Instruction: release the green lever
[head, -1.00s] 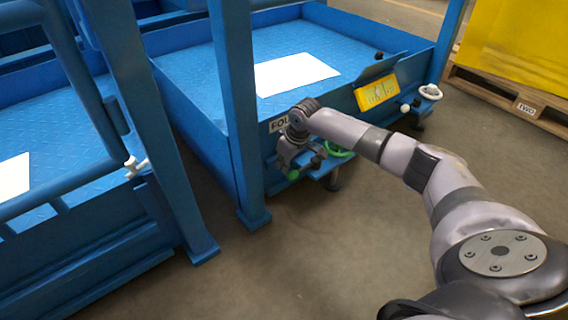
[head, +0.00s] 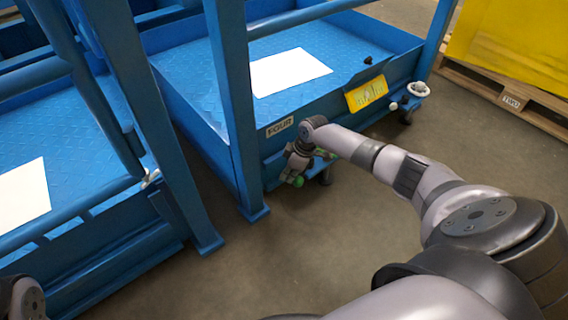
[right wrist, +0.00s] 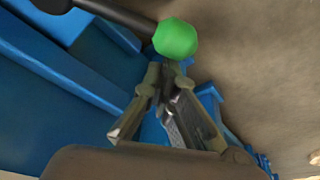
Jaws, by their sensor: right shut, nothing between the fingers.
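The green lever shows in the right wrist view as a dark rod ending in a green ball knob (right wrist: 176,38). In the head view its green knob (head: 297,182) is low on the front of the blue cart marked FOUR (head: 280,127). My right gripper (right wrist: 166,78) is shut and empty, its fingertips just short of the knob in the picture. Whether they touch it I cannot tell. In the head view my right gripper (head: 291,172) is small and partly hidden by its own wrist at the cart front. My left gripper is out of view.
Blue uprights (head: 232,110) stand left of my right gripper. A yellow panel (head: 366,94) and a white-rimmed caster (head: 418,89) are at the cart's right. A pallet (head: 500,95) stands at the back right. The floor (head: 300,240) before the cart is clear.

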